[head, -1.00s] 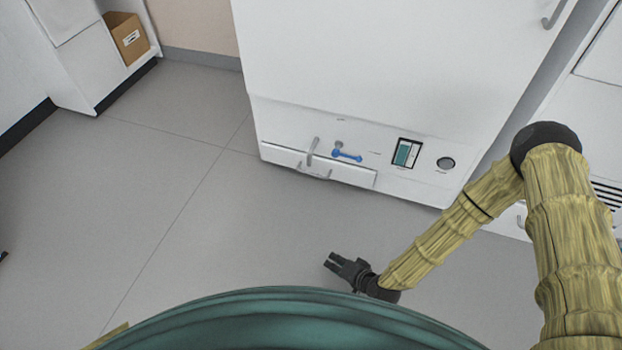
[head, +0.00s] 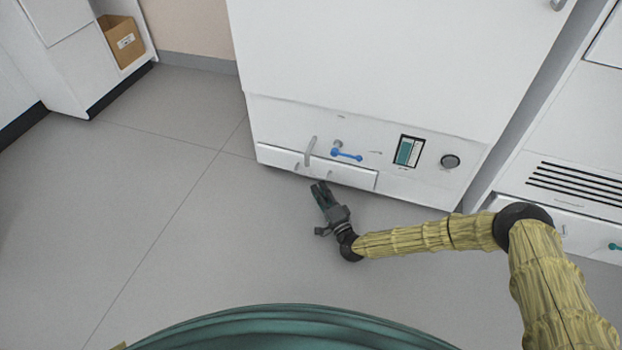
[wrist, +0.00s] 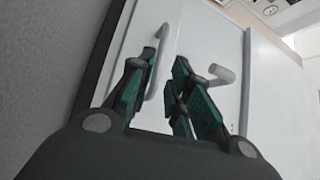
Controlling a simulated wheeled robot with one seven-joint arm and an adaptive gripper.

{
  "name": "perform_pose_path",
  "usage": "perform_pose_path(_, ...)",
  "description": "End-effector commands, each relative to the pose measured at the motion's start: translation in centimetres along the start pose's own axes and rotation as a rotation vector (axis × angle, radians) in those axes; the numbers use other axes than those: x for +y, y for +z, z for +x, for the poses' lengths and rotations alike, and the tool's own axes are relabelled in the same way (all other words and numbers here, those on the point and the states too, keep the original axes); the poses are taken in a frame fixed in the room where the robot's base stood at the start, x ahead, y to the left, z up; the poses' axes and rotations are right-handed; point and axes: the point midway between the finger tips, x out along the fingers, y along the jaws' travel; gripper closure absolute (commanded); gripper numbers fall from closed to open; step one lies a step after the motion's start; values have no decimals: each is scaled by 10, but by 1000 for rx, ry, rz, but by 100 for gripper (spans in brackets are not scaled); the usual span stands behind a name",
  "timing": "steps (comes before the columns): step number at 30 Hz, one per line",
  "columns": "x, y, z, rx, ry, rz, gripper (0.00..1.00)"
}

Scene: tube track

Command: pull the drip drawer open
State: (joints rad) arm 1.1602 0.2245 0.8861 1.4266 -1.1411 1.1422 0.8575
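The drip drawer (head: 275,157) is a low white front at the bottom of the white cabinet, and it looks shut. In the head view its bar handle (head: 330,174) is partly hidden by my gripper (head: 322,190), which is low in front of the drawer. In the wrist view the curved pale handle (wrist: 157,65) shows between the spread teal fingers of my gripper (wrist: 155,95). The gripper is open. I cannot tell whether a finger touches the handle.
A grey tube (head: 310,150) and a blue lever (head: 346,155) stick out just above the drawer. A display (head: 408,151) and a round knob (head: 449,161) are to their right. The floor (head: 190,230) at left is clear. A cardboard box (head: 122,42) sits far left.

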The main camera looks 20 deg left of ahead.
Motion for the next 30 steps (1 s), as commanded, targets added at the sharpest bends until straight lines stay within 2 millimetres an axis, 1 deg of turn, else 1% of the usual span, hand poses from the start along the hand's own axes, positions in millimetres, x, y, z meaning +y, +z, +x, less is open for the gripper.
perform_pose_path(1,4,0,9,0,-1,-1,81)
perform_pose_path(6,4,1,36,-1,-1,-1,81)
perform_pose_path(12,3,1,60,0,1,-1,81)
perform_pose_path(18,2,0,70,0,2,-1,81)
perform_pose_path(26,1,0,72,-1,2,-1,81)
perform_pose_path(27,1,0,72,-1,2,-1,82)
perform_pose_path(30,1,0,72,-1,2,-1,100)
